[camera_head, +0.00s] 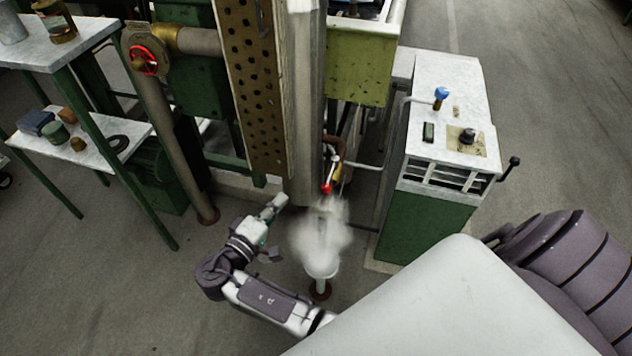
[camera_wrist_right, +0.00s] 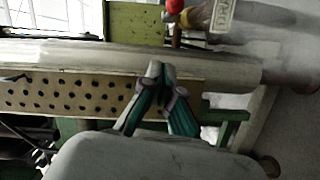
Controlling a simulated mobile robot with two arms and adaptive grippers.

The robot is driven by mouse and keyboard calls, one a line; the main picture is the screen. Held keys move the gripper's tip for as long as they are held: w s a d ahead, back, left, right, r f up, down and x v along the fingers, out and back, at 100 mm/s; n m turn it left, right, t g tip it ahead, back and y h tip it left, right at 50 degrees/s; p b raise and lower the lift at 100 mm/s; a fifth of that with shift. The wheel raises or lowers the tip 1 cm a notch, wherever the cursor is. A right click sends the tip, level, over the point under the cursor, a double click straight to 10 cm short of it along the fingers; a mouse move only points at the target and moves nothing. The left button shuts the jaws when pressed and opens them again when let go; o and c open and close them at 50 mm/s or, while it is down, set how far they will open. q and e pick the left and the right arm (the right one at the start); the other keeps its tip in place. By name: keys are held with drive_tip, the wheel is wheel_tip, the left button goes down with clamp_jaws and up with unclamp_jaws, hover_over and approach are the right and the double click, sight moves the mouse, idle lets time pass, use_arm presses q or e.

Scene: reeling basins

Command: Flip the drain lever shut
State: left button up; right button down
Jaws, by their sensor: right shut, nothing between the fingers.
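My left gripper is out of view.
The metal cylinder (camera_head: 304,110) and perforated panel (camera_head: 250,85) stand close beyond my right gripper. A green cabinet (camera_head: 425,225) with a white top is at the right. A red handwheel (camera_head: 143,60) and shelves are at the left. Floor is clear at lower left.

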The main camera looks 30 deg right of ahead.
sight(330, 174)
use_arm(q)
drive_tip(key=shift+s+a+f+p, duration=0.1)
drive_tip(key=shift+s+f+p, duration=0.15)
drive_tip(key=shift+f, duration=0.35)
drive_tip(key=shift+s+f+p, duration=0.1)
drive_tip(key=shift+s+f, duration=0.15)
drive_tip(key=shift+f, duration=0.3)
use_arm(e)
drive_tip(key=w+d+f, duration=0.1)
drive_tip(key=d, duration=1)
drive_tip(key=shift+w+d+f, duration=0.2)
drive_tip(key=shift+w+d, duration=0.05)
drive_tip(key=shift+d, duration=0.05)
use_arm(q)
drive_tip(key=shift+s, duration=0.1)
